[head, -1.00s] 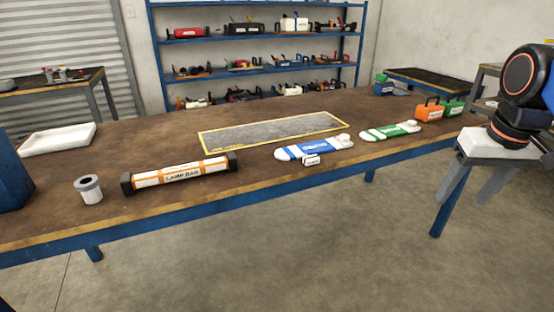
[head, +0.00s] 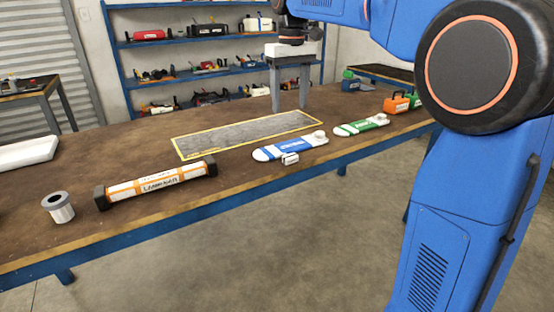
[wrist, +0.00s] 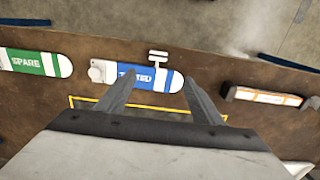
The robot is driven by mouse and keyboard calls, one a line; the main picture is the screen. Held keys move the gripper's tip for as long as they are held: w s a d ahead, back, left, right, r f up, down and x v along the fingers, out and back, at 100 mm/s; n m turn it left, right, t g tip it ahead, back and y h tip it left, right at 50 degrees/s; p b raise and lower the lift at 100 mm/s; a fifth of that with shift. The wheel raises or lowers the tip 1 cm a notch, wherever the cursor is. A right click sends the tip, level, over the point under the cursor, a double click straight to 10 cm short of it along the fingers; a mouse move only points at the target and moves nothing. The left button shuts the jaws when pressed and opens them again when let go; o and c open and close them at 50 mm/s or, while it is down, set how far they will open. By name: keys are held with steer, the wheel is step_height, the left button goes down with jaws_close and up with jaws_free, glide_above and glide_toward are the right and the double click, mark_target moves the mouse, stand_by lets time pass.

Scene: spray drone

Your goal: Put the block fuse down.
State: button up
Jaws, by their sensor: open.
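A small white block (head: 289,159), which looks like the block fuse, lies at the front edge of the blue and white "TESTED" piece (head: 302,146) on the bench. In the wrist view the block (wrist: 158,57) sits at the edge of the blue piece (wrist: 135,77); I cannot tell whether it rests on it or just beside it. My gripper (head: 290,108) points down above the back right part of the yellow-edged grey mat (head: 235,136). Its two fingers (wrist: 160,84) are apart, with nothing held between them.
A green and white "SPARE" piece (head: 360,126) lies to the right, with an orange case (head: 396,104) beyond it. A white tray (head: 28,153) is at far left. Bare bench lies between them.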

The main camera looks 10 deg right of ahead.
glide_above(290, 155)
steer(key=f, duration=1)
steer(key=shift+s+a+f, duration=0.1)
steer(key=shift+a+f, duration=0.15)
steer(key=shift+f, duration=0.15)
steer(key=shift+d+f, duration=0.15)
steer(key=shift+f, duration=1.45)
steer(key=shift+d+f, duration=0.15)
steer(key=shift+f, duration=1.4)
steer(key=c, duration=1.2)
steer(key=shift+r, duration=0.15)
step_height(290, 155, up, 10)
steer(key=shift+f, duration=0.1)
